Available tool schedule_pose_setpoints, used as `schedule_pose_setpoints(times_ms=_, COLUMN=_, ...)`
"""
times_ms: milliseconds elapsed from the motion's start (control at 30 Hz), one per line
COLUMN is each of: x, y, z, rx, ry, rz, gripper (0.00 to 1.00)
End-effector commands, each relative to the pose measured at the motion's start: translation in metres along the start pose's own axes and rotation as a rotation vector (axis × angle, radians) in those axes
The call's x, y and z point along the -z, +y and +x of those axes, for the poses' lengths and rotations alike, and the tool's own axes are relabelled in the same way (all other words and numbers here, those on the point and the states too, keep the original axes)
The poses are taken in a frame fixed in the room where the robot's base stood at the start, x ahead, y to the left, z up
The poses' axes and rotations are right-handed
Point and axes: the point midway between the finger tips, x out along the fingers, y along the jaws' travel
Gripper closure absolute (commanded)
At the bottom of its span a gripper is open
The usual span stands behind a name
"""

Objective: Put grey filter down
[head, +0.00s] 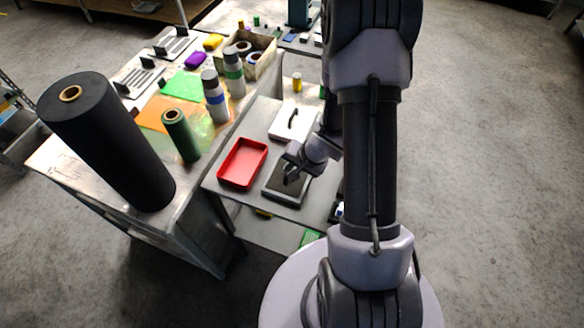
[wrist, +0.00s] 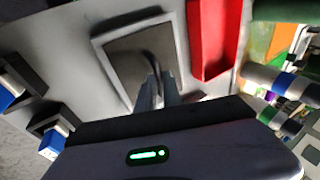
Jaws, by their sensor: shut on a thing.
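The grey filter (head: 274,194) is a square plate with a dark grey face and a paler rim, low over the lower grey shelf, just right of the red tray. It also shows in the wrist view (wrist: 120,62), with a dark curved handle (wrist: 153,62) on its face. My gripper (head: 291,177) is above the filter, and in the wrist view its fingers (wrist: 157,92) are shut on that handle. The fingers hide part of the handle and the filter's near edge. I cannot tell whether the filter's underside touches the shelf.
The red tray (head: 243,163) lies close on the left. A white plate with a dark handle (head: 292,122) lies behind. The higher bench at left holds a large black roll (head: 110,140), a green roll (head: 181,135) and bottles. Blue-ended dark blocks (wrist: 52,135) stand on the filter's other side.

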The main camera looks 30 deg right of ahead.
Motion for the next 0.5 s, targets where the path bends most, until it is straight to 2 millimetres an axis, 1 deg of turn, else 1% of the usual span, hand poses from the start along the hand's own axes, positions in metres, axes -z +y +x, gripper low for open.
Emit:
schedule_pose_setpoints(times_ms=33, x=-0.0003, y=0.0009, z=0.0021, rx=0.0, ry=0.0, rz=0.0, gripper=1.0)
schedule_pose_setpoints(times_ms=67, x=-0.0004, y=0.0009, z=0.0019, rx=0.0, ry=0.0, rz=0.0, gripper=0.86)
schedule_pose_setpoints(times_ms=100, x=-0.0003, y=0.0007, z=0.0016, rx=0.0, ry=0.0, rz=0.0, gripper=0.78)
schedule_pose_setpoints(times_ms=167, x=-0.0002, y=0.0007, z=0.0015, rx=0.0, ry=0.0, rz=0.0, gripper=0.68)
schedule_pose_setpoints(times_ms=433, x=-0.0002, y=0.0005, z=0.0011, rx=0.0, ry=0.0, rz=0.0, gripper=0.68)
schedule_pose_setpoints(times_ms=500, x=0.0007, y=-0.0017, z=-0.0041, rx=0.0, ry=0.001, rz=0.0, gripper=0.68)
